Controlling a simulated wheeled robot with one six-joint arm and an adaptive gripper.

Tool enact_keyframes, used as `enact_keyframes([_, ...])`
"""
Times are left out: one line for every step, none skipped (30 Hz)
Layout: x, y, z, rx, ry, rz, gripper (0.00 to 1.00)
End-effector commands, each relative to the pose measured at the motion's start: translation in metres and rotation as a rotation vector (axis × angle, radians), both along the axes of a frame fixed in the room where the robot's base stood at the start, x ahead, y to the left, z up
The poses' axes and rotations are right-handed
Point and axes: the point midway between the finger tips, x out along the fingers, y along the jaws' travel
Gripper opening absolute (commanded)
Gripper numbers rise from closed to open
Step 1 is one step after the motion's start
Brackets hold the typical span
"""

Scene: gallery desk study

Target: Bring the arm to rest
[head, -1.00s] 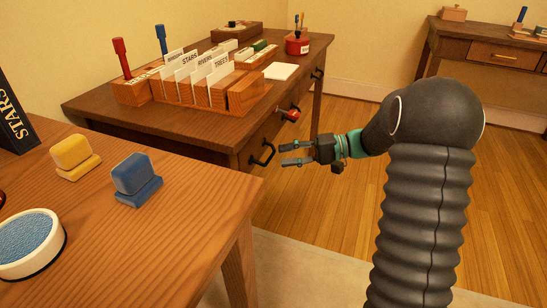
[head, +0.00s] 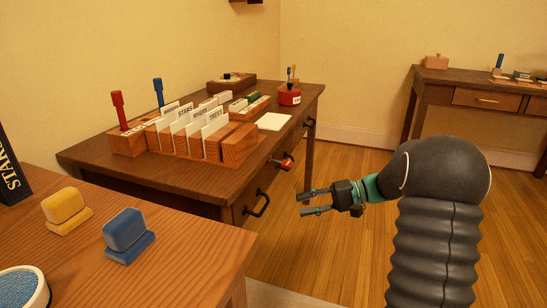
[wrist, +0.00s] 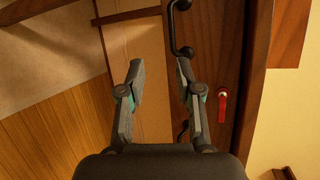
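My gripper (head: 315,203) is open and empty in the head view, held in the air to the right of the dark desk (head: 95,160) and in front of its drawer side. Its two fingers point left and stand apart. In the wrist view my gripper (wrist: 160,85) also shows spread fingers with nothing between them. A black drawer handle (wrist: 180,30) shows just beyond the right fingertip there. Whether they touch is hard to tell, but the head view shows a gap to the handle (head: 257,204).
A red-handled item (head: 287,163) sticks out from the desk's drawer front. A card-divider tray (head: 190,140) stands on the desk. A nearer table (head: 185,235) holds a yellow block (head: 66,207) and a blue block (head: 126,230). Open wooden floor (head: 345,165) lies beyond my arm.

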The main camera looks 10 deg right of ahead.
Motion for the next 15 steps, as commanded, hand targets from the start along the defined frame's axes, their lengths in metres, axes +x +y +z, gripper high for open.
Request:
enact_keyframes([-0.004,-0.002,-0.015,-0.044,0.056,-0.011,0.34])
enact_keyframes([-0.007,-0.002,-0.025,-0.071,0.090,-0.014,0.34])
enact_keyframes([-0.013,-0.004,-0.038,-0.108,0.135,-0.019,0.34])
enact_keyframes([-0.018,-0.005,-0.047,-0.137,0.169,-0.023,0.34])
enact_keyframes([-0.024,-0.006,-0.055,-0.171,0.200,-0.026,0.34])
enact_keyframes([-0.033,-0.008,-0.063,-0.218,0.234,-0.031,0.34])
enact_keyframes([-0.039,-0.009,-0.067,-0.254,0.256,-0.033,0.34])
enact_keyframes([-0.047,-0.010,-0.070,-0.290,0.276,-0.035,0.34])
enact_keyframes([-0.056,-0.011,-0.074,-0.340,0.296,-0.037,0.34])
enact_keyframes([-0.063,-0.011,-0.076,-0.376,0.309,-0.039,0.34])
enact_keyframes([-0.069,-0.012,-0.077,-0.410,0.318,-0.039,0.34])
enact_keyframes([-0.078,-0.012,-0.078,-0.455,0.328,-0.039,0.34])
enact_keyframes([-0.084,-0.012,-0.078,-0.489,0.334,-0.041,0.34])
enact_keyframes([-0.091,-0.013,-0.078,-0.524,0.337,-0.041,0.34])
enact_keyframes([-0.100,-0.014,-0.076,-0.572,0.339,-0.043,0.34])
